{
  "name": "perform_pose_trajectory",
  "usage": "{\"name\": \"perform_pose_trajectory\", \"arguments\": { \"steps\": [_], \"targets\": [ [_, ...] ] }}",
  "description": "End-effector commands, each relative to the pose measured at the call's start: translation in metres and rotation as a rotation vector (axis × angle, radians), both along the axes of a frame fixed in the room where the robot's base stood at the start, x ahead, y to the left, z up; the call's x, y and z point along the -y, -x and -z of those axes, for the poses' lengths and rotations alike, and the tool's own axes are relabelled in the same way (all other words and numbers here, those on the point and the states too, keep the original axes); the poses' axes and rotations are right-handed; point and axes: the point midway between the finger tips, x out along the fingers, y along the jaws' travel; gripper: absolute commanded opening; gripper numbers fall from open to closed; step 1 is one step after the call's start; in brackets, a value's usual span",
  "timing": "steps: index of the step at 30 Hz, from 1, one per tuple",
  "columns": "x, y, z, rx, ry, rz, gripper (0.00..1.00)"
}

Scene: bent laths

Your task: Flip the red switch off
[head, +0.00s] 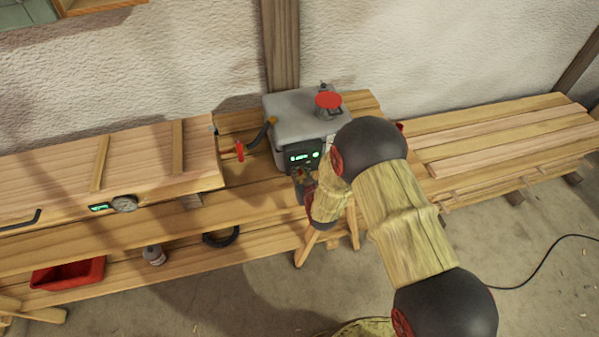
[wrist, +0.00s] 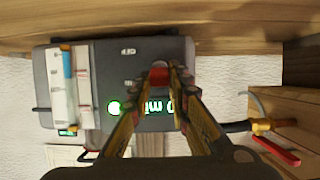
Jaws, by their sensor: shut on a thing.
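The grey steam box (head: 300,117) stands on the wooden bench, with a dark front panel and a lit green display (head: 303,157). In the wrist view the panel (wrist: 170,55) appears upside down. My gripper (wrist: 160,70) is in front of this panel, its two fingers closed in on the small red switch (wrist: 160,77). The fingers cover part of the display and the switch's sides, so its tilt cannot be told. In the head view my gripper (head: 301,180) is at the panel's lower part and the switch is hidden.
A hose with a red-handled valve (head: 239,151) leaves the box's left side; the valve also shows in the wrist view (wrist: 277,150). A long wooden box (head: 60,180) lies to the left. A red cap (head: 328,100) tops the steam box. Laths (head: 500,135) lie at right.

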Motion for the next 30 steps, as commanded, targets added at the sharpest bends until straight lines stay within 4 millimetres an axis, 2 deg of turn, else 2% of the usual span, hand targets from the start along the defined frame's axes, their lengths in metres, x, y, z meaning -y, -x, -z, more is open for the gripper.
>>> {"name": "perform_pose_trajectory", "arguments": {
  "steps": [6,19,30],
  "targets": [
    [0.0,0.0,0.0,0.0,0.0,0.0,0.0],
    [0.0,0.001,0.004,0.027,-0.008,0.0,0.0],
    [0.001,0.004,0.016,0.184,-0.053,0.0,0.0]
  ]
}}
